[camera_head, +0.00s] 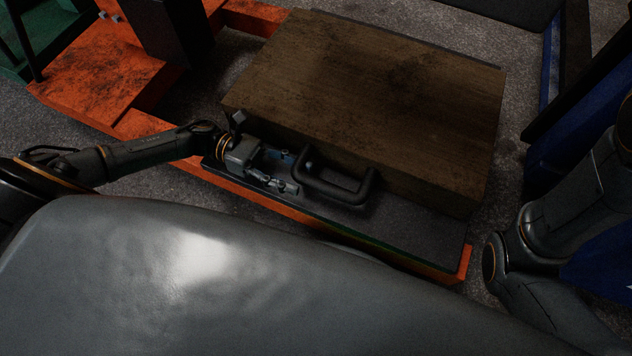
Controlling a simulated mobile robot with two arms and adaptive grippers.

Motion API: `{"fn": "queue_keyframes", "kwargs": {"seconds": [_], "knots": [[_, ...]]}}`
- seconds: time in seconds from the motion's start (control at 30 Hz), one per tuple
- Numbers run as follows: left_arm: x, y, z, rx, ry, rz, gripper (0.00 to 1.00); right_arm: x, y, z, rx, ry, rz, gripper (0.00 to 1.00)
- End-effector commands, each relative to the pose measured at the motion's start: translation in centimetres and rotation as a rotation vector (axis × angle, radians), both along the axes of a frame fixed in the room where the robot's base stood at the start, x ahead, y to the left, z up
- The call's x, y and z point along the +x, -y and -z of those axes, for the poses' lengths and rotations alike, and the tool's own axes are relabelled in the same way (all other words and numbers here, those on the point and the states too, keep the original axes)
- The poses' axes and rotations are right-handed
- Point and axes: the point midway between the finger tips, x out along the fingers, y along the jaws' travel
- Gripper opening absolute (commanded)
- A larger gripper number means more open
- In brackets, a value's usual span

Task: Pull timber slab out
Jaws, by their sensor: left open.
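The timber slab (370,95) is a thick brown block with dark stains. It lies on a dark platform with an orange edge (380,248) in the middle of the head view. A black U-shaped handle (345,190) stands out from its near face. My left gripper (290,172) is open at the left of the handle, close to the slab's near face. I cannot tell whether its fingers touch the handle. My right arm (570,205) shows at the right edge, but its gripper is out of view.
An orange frame (85,85) lies at the left, with a dark upright post (170,35) on it. A blue structure (570,145) stands at the right. Grey floor shows between these and the slab. My own grey body fills the bottom.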

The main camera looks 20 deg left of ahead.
Motion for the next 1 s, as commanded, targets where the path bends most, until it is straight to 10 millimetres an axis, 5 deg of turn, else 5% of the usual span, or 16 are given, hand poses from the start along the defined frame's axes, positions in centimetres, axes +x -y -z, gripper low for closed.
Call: {"fn": "queue_keyframes", "kwargs": {"seconds": [0.3,0.67,0.9,1.0], "knots": [[-0.1,4.6,0.2,0.0,0.002,0.001,0.47,-0.8,-0.1,0.8,-0.001,0.02,0.001,0.0],[-0.2,5.3,0.0,0.001,0.0,-0.001,0.47,-0.8,-0.1,0.9,-0.002,0.021,0.002,0.0],[-0.2,5.2,0.0,0.001,0.0,-0.001,0.04,-0.8,-0.1,0.9,-0.002,0.021,0.001,0.0],[-0.1,5.2,0.0,0.001,0.0,-0.001,0.0,-0.8,-0.1,0.9,-0.002,0.021,0.001,0.0]]}}
